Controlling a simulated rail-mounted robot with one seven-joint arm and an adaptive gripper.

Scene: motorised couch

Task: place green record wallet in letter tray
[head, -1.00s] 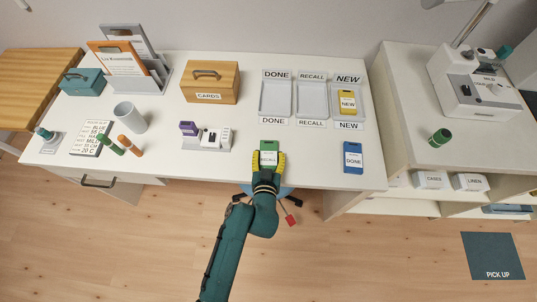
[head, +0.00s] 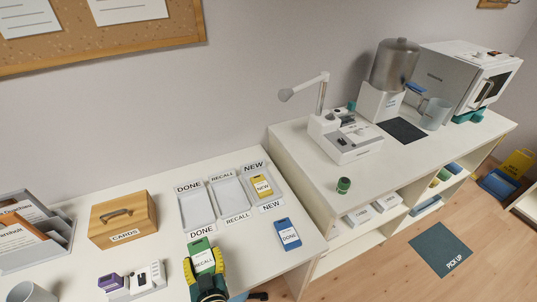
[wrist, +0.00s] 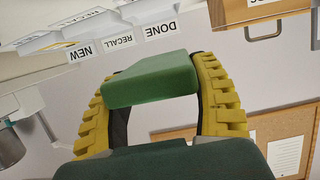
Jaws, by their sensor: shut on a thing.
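My gripper (head: 204,268) is shut on the green record wallet (head: 201,255), with one yellow finger on each side. The wallet's white label appears to read RECALL. In the wrist view the green wallet (wrist: 150,80) shows edge-on between the fingers (wrist: 160,105). It is near the table's front edge, in front of the DONE tray; its height is hard to tell. The DONE tray (head: 197,208) and the RECALL tray (head: 230,197) beside it are empty. The NEW tray (head: 246,183) at the right holds a yellow wallet (head: 262,187).
A blue wallet (head: 288,235) marked DONE lies right of my gripper. A purple stamp (head: 110,281) and its stand are at the left, with a wooden CARDS box (head: 123,219) behind. A higher counter (head: 300,150) stands right of the table.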

